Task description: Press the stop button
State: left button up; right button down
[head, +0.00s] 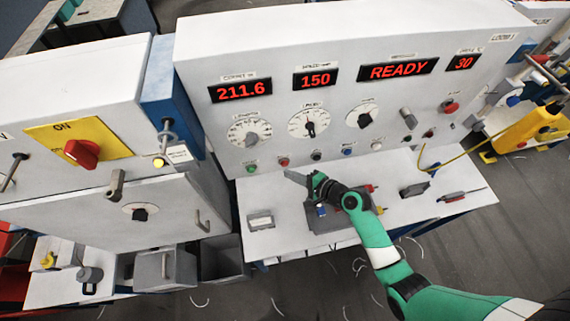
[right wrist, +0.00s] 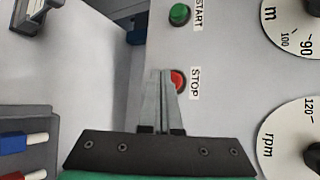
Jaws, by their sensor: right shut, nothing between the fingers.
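The red stop button (head: 284,162) is on the front of the white control panel, right of the green start button (head: 251,168). In the right wrist view the stop button (right wrist: 178,81) shows beside its STOP label, partly covered by my fingers. My right gripper (head: 290,174) is shut and empty, its fingertips just below the stop button in the head view. In the right wrist view the shut fingertips (right wrist: 164,73) overlap the button's left edge. I cannot tell whether they touch it. My left gripper is not in view.
The panel's display reads READY (head: 397,69). More knobs and buttons sit to the right, including a black button (head: 316,156) and a large red knob (head: 450,105). A grey tray (head: 325,222) with coloured items lies on the shelf under my arm. A white cabinet (head: 75,100) stands left.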

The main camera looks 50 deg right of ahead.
jog(key=shift+s+a+p, duration=0.5)
jog(key=shift+s+a, duration=0.2)
jog(key=shift+s, duration=0.35)
jog(key=shift+s+a+p, duration=0.5)
jog(key=shift+s+a, duration=0.15)
jog(key=shift+s, duration=0.35)
dwell(0.5)
